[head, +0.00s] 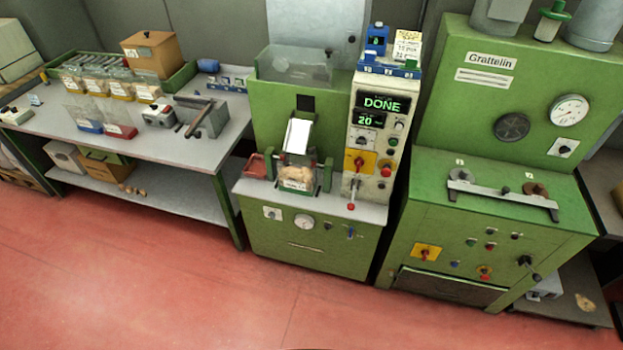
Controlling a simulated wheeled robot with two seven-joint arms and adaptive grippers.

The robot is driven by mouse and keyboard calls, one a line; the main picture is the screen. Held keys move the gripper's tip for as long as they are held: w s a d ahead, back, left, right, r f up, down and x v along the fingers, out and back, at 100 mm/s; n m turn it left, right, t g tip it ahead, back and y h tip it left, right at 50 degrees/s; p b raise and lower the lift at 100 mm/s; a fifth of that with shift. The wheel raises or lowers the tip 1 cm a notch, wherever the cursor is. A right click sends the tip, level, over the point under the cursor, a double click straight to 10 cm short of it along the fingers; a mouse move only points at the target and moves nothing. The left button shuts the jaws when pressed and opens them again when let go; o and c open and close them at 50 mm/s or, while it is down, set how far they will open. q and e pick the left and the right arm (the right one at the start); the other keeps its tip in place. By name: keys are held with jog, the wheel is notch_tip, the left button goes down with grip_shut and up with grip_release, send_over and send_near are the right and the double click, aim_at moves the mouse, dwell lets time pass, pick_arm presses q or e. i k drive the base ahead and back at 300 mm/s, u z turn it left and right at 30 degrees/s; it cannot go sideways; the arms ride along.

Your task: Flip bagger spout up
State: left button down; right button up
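The bagger is the green machine in the middle, with its green body (310,245) below a grey shelf. Its bright spout (299,136) slopes down at the front, below a dark square opening. A clear bag of corks (296,178) with a green label sits directly below the spout's lower end. I cannot tell whether the spout touches the bag. The control panel (377,135) at the right reads DONE and 20. Neither of my grippers is in view.
A grey workbench (150,140) with several bags, trays and a box stands to the left. The red floor (200,300) in front is clear.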

aim_at(299, 131)
jog(key=z, duration=0.3)
jog(key=i, duration=0.85)
jog(key=z, duration=0.15)
